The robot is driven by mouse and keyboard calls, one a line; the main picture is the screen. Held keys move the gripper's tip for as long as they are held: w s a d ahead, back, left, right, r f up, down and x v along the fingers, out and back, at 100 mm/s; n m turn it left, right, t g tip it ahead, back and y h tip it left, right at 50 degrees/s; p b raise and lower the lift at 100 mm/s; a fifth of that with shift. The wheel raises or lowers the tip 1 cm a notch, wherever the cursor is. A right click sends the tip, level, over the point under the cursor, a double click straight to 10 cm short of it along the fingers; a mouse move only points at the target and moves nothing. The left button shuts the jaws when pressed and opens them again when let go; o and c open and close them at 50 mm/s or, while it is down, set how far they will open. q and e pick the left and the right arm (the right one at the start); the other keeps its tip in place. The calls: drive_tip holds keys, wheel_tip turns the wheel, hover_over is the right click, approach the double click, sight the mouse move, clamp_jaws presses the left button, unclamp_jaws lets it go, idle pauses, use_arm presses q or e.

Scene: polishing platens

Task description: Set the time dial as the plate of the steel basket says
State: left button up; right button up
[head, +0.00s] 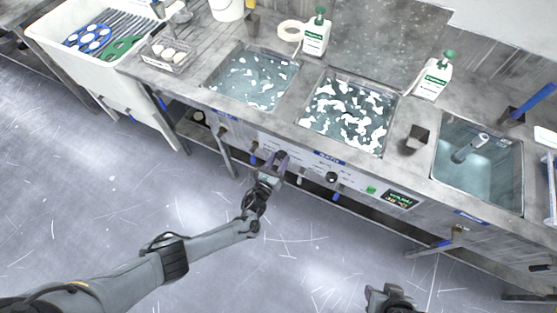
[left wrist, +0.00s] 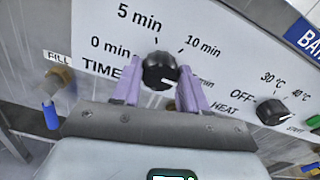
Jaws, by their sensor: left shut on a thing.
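The time dial (left wrist: 161,72) is a round black knob on the white control panel, marked 0 min, 5 min, 10 min and a partly hidden further minute label. Its white mark points right, toward that hidden label. My left gripper (head: 281,157) is at the panel front, its purple fingers (left wrist: 160,94) shut on the dial from both sides. In the head view the gripper hides the dial. A small steel wire basket (head: 166,57) with white rounded pieces stands on the counter at upper left; I cannot read any plate on it. My right gripper (head: 390,296) is at the bottom edge, partly cut off.
A blue-handled fill valve (left wrist: 52,112) is left of the time dial. Two baths with white foam (head: 345,112) and a sink (head: 480,180) are set in the counter. The floor in front is clear.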

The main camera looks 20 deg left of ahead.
use_arm(q)
drive_tip(key=o, duration=1.1)
drive_tip(key=shift+c, duration=0.2)
drive_tip(key=shift+s+r+p, duration=0.1)
drive_tip(key=shift+s+p, duration=0.2)
drive_tip(key=shift+s, duration=0.25)
drive_tip(key=s+p, duration=0.2)
drive_tip(key=s, duration=0.7)
drive_tip(key=shift+s+a, duration=0.35)
drive_tip(key=shift+a, duration=0.1)
